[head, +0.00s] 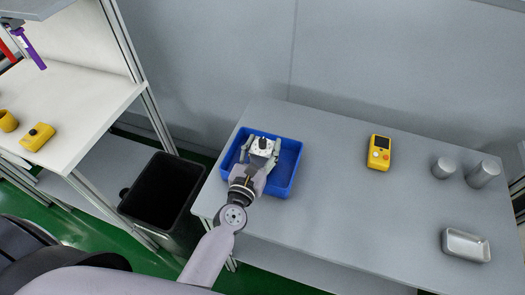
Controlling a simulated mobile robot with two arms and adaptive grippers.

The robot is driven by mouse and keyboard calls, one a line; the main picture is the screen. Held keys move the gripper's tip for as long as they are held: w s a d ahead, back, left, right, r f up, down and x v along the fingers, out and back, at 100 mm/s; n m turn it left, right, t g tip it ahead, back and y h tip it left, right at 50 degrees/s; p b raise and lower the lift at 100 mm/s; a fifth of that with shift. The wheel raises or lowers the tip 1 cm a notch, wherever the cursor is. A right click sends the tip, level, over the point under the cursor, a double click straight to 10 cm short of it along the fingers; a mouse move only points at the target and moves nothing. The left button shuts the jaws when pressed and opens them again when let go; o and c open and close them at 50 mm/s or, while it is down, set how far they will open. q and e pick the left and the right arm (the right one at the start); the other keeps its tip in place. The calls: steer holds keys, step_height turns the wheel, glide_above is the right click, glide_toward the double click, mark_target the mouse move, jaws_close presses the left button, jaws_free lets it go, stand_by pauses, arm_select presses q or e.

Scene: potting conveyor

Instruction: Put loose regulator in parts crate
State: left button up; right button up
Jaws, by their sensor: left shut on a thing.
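The blue parts crate (289,170) stands at the left end of the grey table in the head view. My left gripper (262,147) reaches over the crate from the front. It is shut on a small white and black part, the regulator (263,143), within the crate's outline. I cannot tell whether the regulator touches the crate floor. The gripper and wrist hide part of the crate's inside and its front left wall. My right gripper is not in view.
On the grey table (335,215) are a yellow handheld device (379,152), two grey cylinders (443,168) (483,174) and a metal tray (466,245). A black bin (163,191) stands left of the table. A white bench (75,100) holds yellow items (38,137).

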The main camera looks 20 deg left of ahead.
arm_select(q)
steer(key=shift+r, duration=0.15)
steer(key=shift+f, duration=0.2)
steer(key=o, duration=1.5)
steer(key=shift+r, duration=0.1)
steer(key=s+b, duration=0.1)
steer(key=s, duration=0.4)
steer(key=s+b, duration=0.2)
steer(key=s, duration=0.3)
steer(key=shift+s+a, duration=0.2)
steer(key=shift+s, duration=0.2)
steer(key=shift+s+r, duration=0.1)
steer(key=shift+s, duration=0.55)
